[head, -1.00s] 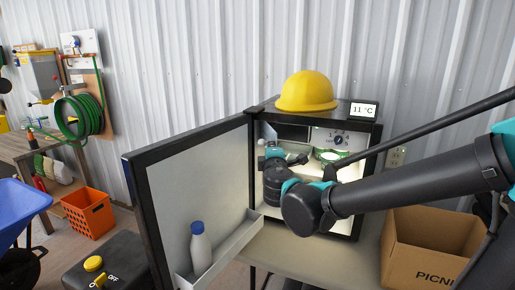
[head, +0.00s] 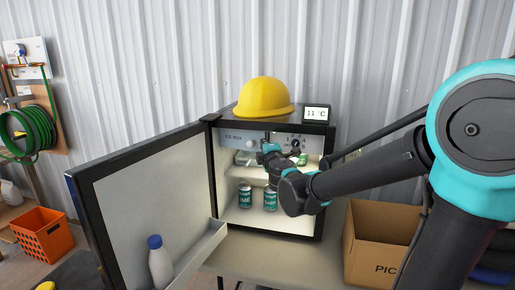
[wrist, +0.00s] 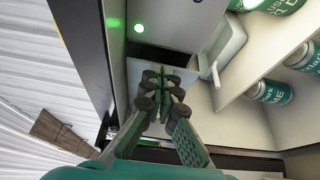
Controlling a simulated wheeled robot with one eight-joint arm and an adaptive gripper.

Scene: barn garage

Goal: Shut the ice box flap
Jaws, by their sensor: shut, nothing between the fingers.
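The small fridge (head: 324,190) stands open on a table, with the words "ICE BOX" on the grey panel (head: 232,137) at its upper left inside. A pale flap-like piece (head: 245,158) shows below that panel; its exact angle is hard to tell. My gripper (head: 269,149) is at the front of the upper compartment, just right of this piece. In the wrist view my gripper (wrist: 163,78) is shut and empty, in front of a pale plate, with a dark opening and a green light beside it. Whether the fingers touch the plate cannot be told.
The fridge door (head: 150,200) is swung wide to the left, with a bottle (head: 160,262) in its rack. Cans (head: 270,199) stand on the lower shelf. A yellow helmet (head: 264,98) and temperature display (head: 316,113) sit on top. A cardboard box (head: 380,245) is at the right.

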